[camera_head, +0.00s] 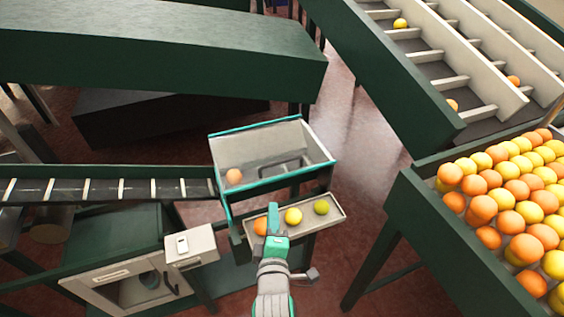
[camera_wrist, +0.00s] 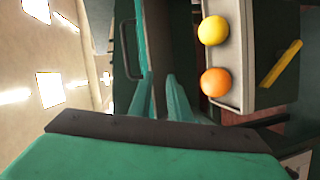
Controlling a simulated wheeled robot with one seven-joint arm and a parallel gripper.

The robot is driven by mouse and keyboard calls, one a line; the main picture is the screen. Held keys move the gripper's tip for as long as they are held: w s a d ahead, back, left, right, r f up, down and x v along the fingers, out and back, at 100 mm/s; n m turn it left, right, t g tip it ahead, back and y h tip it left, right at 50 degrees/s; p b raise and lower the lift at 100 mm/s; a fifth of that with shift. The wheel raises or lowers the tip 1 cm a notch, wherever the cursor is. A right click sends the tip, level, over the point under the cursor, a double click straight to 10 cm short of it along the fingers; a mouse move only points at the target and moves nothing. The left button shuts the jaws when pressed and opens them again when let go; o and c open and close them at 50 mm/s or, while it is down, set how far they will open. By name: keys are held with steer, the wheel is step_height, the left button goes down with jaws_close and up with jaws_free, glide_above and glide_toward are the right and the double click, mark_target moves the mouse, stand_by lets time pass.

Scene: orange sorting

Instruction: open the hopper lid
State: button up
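The hopper (camera_head: 221,205) is a teal-rimmed box at the centre of the head view, with a greyish, see-through top area. A dark U-shaped handle (camera_head: 290,166) shows there, and also in the wrist view (camera_wrist: 127,52). An orange (camera_head: 234,176) shows inside at the left. I cannot tell the lid panel apart from the box walls. My gripper (camera_head: 273,208) is just in front of the hopper's near side, over the small tray, apart from the handle. In the wrist view its two teal fingers (camera_wrist: 161,80) have a narrow gap with nothing held between them.
A small tray (camera_head: 338,213) with several fruits sits before the hopper. A conveyor (camera_head: 105,190) runs in from the left. A large bin (camera_head: 415,220) of oranges and yellow fruits stands right, below a slatted sorter (camera_head: 390,90). A box with a switch (camera_head: 190,246) is at lower left.

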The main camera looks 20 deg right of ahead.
steer(key=n+h, duration=0.1)
steer(key=n, duration=0.1)
glide_toward(282, 163)
steer(key=x, duration=1)
steer(key=shift+w+d+f, duration=0.1)
steer(key=shift+w, duration=0.2)
jaws_close()
